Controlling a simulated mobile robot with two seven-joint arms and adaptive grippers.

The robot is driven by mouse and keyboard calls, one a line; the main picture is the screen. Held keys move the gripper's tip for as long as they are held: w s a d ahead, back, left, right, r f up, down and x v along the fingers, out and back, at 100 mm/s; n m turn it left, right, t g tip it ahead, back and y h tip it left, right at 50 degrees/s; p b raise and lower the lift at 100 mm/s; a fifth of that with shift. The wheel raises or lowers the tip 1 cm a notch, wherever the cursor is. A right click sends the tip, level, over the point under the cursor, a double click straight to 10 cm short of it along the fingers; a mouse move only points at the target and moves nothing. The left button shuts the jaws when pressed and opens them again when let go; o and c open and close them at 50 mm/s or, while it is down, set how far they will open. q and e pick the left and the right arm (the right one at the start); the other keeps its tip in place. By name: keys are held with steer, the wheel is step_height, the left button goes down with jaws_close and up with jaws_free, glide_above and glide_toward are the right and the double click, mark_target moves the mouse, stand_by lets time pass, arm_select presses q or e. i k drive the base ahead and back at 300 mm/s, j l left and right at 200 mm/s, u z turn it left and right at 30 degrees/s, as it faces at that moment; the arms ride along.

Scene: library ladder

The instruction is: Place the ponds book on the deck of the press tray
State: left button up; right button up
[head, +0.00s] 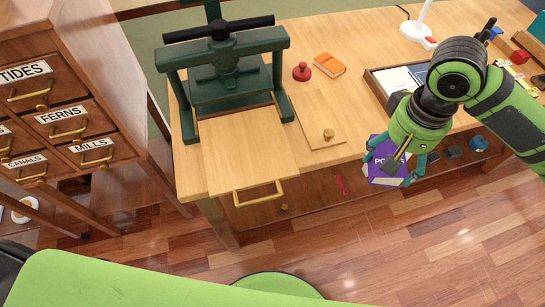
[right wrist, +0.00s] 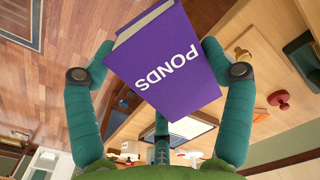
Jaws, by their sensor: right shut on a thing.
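The purple ponds book (head: 387,172) is in my right gripper (head: 402,165), in front of the table's front edge at the right. In the right wrist view the book (right wrist: 165,65) shows its cover with the word PONDS, and the teal fingers (right wrist: 160,80) are shut around it. The press tray (head: 240,165) is a pale wooden board with a brass handle, sticking out over the table's front edge below the green press (head: 225,75). Its visible deck is bare. The book is to the right of the tray, apart from it. My left gripper is out of view.
A wooden board with a brass knob (head: 328,134) lies right of the tray. A drawer cabinet (head: 60,110) is at the left. A lower shelf (head: 320,190) runs under the tabletop.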

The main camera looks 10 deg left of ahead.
mark_target(244, 141)
steer(key=j+z, duration=0.2)
steer(key=j, duration=0.5)
steer(key=k+j+z, duration=0.15)
steer(key=j, duration=0.5)
steer(key=j+z, duration=0.2)
steer(key=j, duration=0.5)
steer(key=i+j, duration=0.25)
steer(key=j, duration=0.2)
steer(key=z, duration=0.05)
